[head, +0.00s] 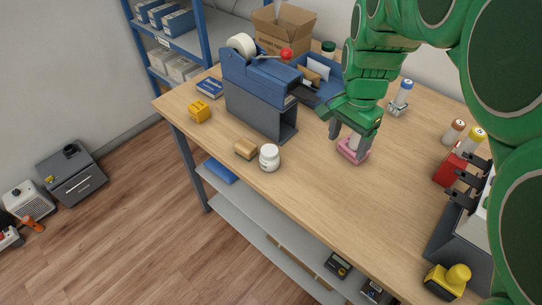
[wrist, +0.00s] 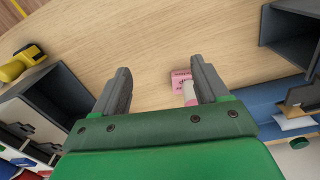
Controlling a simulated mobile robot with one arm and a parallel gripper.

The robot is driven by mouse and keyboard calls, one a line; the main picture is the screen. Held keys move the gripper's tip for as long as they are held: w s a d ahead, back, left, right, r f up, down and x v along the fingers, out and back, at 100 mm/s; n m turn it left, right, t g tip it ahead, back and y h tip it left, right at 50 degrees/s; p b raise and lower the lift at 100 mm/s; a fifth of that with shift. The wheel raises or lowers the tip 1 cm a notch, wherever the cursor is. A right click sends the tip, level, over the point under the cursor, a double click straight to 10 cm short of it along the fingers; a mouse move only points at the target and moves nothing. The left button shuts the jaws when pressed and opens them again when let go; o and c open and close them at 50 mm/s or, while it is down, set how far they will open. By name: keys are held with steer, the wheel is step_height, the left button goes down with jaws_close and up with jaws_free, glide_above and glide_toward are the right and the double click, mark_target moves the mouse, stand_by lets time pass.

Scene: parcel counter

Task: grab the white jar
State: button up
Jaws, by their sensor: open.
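The white jar (head: 269,157) stands upright near the front edge of the wooden counter in the head view. It is not seen in the wrist view. My gripper (head: 350,141) is to the right of the jar in the head view, pointing down at the counter and well apart from the jar. In the wrist view my gripper (wrist: 162,74) has its two fingers spread with nothing clasped. A pink box (head: 352,155) lies under the fingers; it also shows in the wrist view (wrist: 181,78), with a small pale cylinder partly hidden by the right finger.
A tan block (head: 245,149) sits close to the jar's left. The blue-grey tape dispenser (head: 258,98) stands behind it. A yellow block (head: 200,111) is farther left. A red holder (head: 447,174) and yellow stamp (head: 449,279) are at right. The counter between jar and pink box is clear.

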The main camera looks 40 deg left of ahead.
glide_above(270, 150)
steer(key=f, duration=0.5)
steer(key=shift+w+f, duration=0.25)
steer(key=shift+f, duration=0.15)
steer(key=shift+a+f, duration=0.15)
steer(key=shift+f, duration=0.8)
steer(key=f, duration=0.5)
steer(key=shift+s, duration=0.3)
steer(key=shift+f, duration=0.45)
steer(key=c, duration=0.9)
steer(key=shift+r, duration=0.1)
